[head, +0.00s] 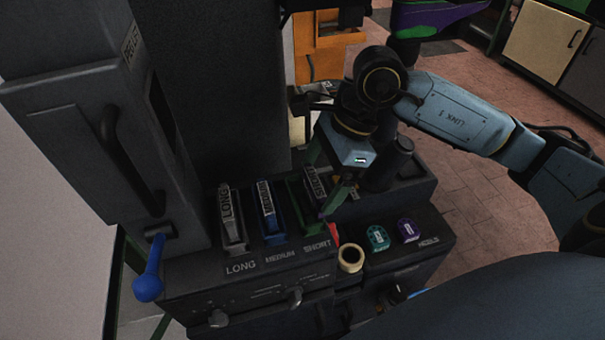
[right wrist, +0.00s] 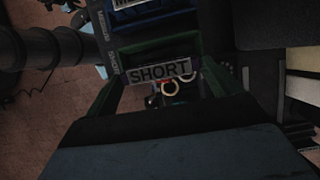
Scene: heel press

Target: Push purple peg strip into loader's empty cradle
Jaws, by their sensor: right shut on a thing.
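My right gripper (head: 326,178) is over the SHORT place of the loader (head: 265,262). Its green fingers are shut on a strip with a grey SHORT tag (head: 315,183). In the right wrist view the SHORT tag (right wrist: 160,72) sits between the fingertips, with dark purple slivers at its ends. The strip is at the green cradle (head: 294,207); I cannot tell how far in it is. A grey strip tagged LONG (head: 232,215) and a blue one tagged MEDIUM (head: 268,208) lie in the cradles to the left. The strip's pegs are hidden. My left gripper is not in view.
A teal heel piece (head: 378,238) and a purple heel piece (head: 408,230) lie on the heels shelf, right of a cream ring (head: 351,258). A blue-knobbed lever (head: 149,280) stands at the left. A dark cylinder (head: 390,165) stands close right of the gripper.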

